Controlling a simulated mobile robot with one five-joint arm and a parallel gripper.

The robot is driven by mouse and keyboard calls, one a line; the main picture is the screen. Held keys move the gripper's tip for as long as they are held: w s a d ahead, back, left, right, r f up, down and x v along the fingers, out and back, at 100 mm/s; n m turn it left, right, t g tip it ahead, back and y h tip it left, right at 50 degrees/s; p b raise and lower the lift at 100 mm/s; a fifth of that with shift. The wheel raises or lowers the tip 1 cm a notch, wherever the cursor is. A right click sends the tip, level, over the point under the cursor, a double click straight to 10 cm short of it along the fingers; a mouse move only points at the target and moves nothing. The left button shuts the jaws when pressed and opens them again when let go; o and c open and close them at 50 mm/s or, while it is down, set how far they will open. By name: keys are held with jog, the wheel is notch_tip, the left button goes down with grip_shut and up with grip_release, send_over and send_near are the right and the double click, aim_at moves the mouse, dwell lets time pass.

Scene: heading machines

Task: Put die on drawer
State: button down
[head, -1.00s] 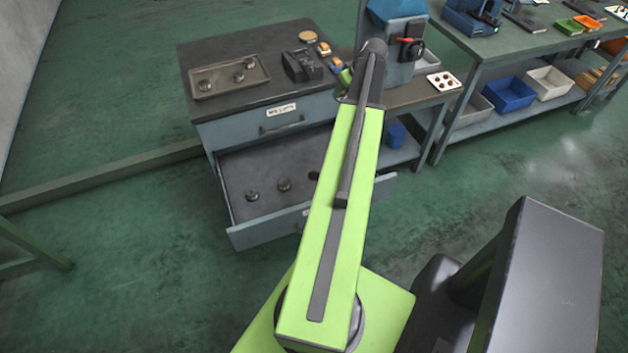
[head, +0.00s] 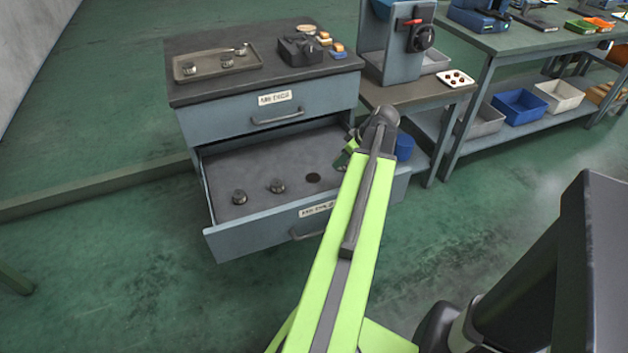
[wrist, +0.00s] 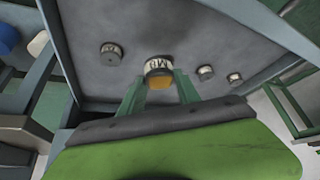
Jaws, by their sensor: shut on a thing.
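My gripper (wrist: 158,88) is shut on a metal die (wrist: 158,64) with a pale marked band and a brass-coloured end, held between its green fingertips. In the head view the gripper (head: 349,150) is partly hidden by my arm, over the right end of the open lower drawer (head: 265,162); the held die cannot be made out there. Two small dark dies stand in the drawer, one to the left (head: 239,197) and one beside it (head: 277,186). The wrist view shows a die (wrist: 111,53) left of the held one and two (wrist: 206,72) to its right. Whether the held die touches the drawer floor is unclear.
A dark round spot (head: 313,178) is on the drawer floor. The cabinet top (head: 200,95) bears a tray (head: 190,72) with several dies and a black fixture (head: 299,50). A bench (head: 425,92) with a press stands right. The drawer's middle is mostly clear.

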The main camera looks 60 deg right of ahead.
jog(key=w+f+b, duration=0.2)
jog(key=w, duration=0.1)
jog(key=w+f+b, duration=0.1)
jog(key=w+f, duration=0.1)
jog(key=w, duration=0.1)
jog(key=w+f+b, duration=0.2)
jog(key=w, duration=0.2)
jog(key=shift+f+b, duration=0.25)
jog(key=shift+b, duration=0.05)
jog(key=shift+w, duration=0.35)
notch_tip(320, 180, down, 4)
jog(key=b, duration=0.4)
jog(key=shift+f, duration=0.25)
jog(key=c, duration=0.9)
grip_release()
jog(key=shift+r, duration=0.1)
jog(key=shift+o, duration=0.2)
jog(key=shift+r, duration=0.1)
jog(key=shift+s+r, duration=0.1)
jog(key=shift+r, duration=0.15)
jog(key=p+v, duration=1)
jog(key=v, duration=0.1)
jog(key=shift+s+r, duration=0.2)
jog(key=shift+r, duration=0.05)
